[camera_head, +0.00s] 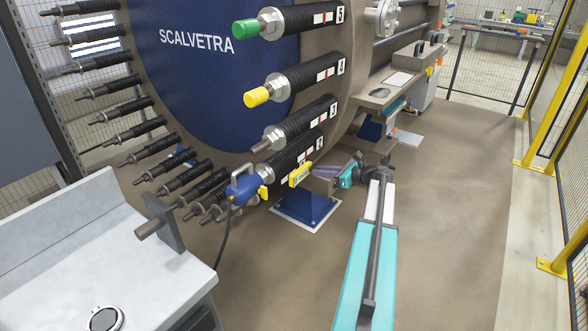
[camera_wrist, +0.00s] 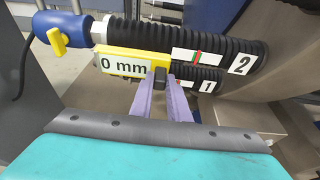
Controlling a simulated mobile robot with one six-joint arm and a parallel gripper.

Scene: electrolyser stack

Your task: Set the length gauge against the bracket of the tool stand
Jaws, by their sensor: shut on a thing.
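The length gauge is a yellow bar with a white "0 mm" label. It shows in the head view (camera_head: 300,175) and the wrist view (camera_wrist: 126,64). My gripper (camera_head: 322,171) is shut on the gauge's small black grip; its lavender fingers (camera_wrist: 161,82) sit either side of it. The gauge is held in front of the black spring packs numbered 2 (camera_wrist: 220,47) and 1 (camera_wrist: 207,84); contact with them cannot be told. In the head view, an upright grey bracket (camera_head: 164,222) with a protruding cylinder stands at the edge of the grey stand (camera_head: 110,240), well left of my gripper.
A blue tool (camera_head: 243,184) with a yellow lever and black hose sits at the outer end of spring pack 2, left of the gauge. Green (camera_head: 246,28) and yellow (camera_head: 257,96) caps cover higher rod ends. A round dial (camera_head: 104,318) lies on the stand. Floor at right is clear.

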